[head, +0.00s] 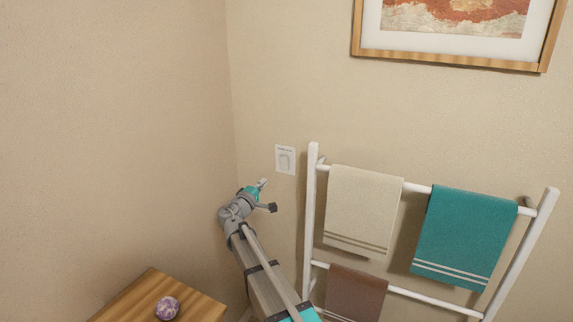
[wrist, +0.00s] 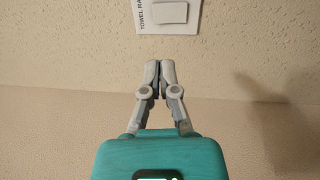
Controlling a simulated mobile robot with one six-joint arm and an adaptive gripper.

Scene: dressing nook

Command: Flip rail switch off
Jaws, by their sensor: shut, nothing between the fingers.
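The rail switch (head: 285,160) is a white wall plate with a rocker, on the wall just left of the towel rail. It also shows in the wrist view (wrist: 168,14) at the top, with part of a "TOWEL RA..." label; its top edge is cut off there. Whether the rocker is on or off cannot be told. My gripper (head: 262,184) is below and left of the plate in the head view. In the wrist view my gripper (wrist: 160,66) has its fingertips together, empty, below the plate in the picture and apart from it.
A white ladder towel rail (head: 311,215) stands right of the switch, with a cream towel (head: 362,208), a teal towel (head: 463,237) and a brown towel (head: 355,294). A wooden table (head: 130,304) with a purple patterned ball (head: 167,308) is at lower left. A framed picture (head: 450,55) hangs above.

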